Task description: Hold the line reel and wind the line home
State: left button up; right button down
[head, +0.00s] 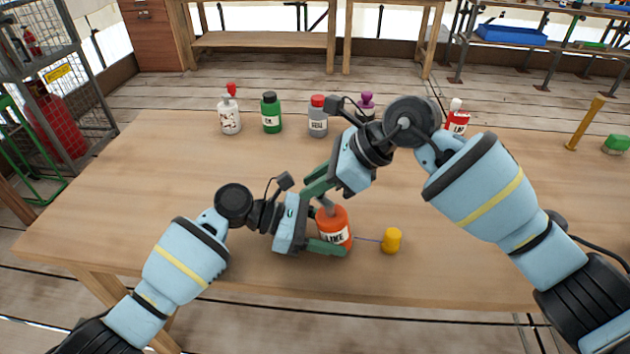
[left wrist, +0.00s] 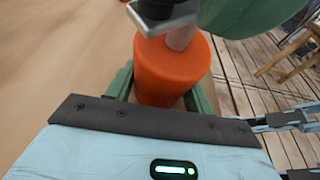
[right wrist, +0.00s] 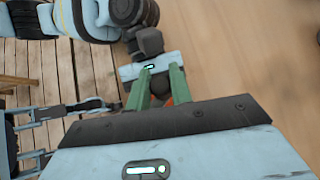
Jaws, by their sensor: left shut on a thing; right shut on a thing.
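The orange line reel (head: 334,228), with a white label, stands upright near the table's front edge. My left gripper (head: 328,238) is shut around its body; in the left wrist view the orange body (left wrist: 170,75) sits between the green fingers. My right gripper (head: 318,190) is above, shut on the grey crank handle (head: 326,204) at the reel's top. A grey crank arm (left wrist: 138,45) shows in the left wrist view. A thin blue line (head: 368,239) runs from the reel to a small yellow cylinder (head: 391,241) on the table. In the right wrist view, my fingers mostly hide the reel.
Several bottles stand in a row at the table's back: white with red top (head: 229,115), green (head: 271,113), grey (head: 318,117), purple-topped (head: 367,105), red (head: 457,120). The table's left (head: 130,190) is clear.

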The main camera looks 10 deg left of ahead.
jog(key=m+t, duration=0.2)
jog(key=d+m+t+h, duration=0.1)
jog(key=m+t, duration=0.1)
jog(key=shift+w, duration=0.2)
jog(key=shift+w+d+r+m+t+h, duration=0.15)
jog(key=shift+m+t+h, duration=0.35)
jog(key=shift+m+t, duration=0.3)
jog(key=shift+s+d+f+m+t+h, duration=0.15)
jog(key=shift+m+t+h, duration=0.35)
jog(key=shift+m+t, duration=0.3)
jog(key=shift+w+r+m, duration=0.1)
jog(key=shift+r+m, duration=0.05)
jog(key=shift+m, duration=0.15)
jog(key=c, duration=1.2)
grip_release()
jog(key=shift+c, duration=0.2)
jog(key=v, duration=1.2)
jog(key=shift+r, duration=0.1)
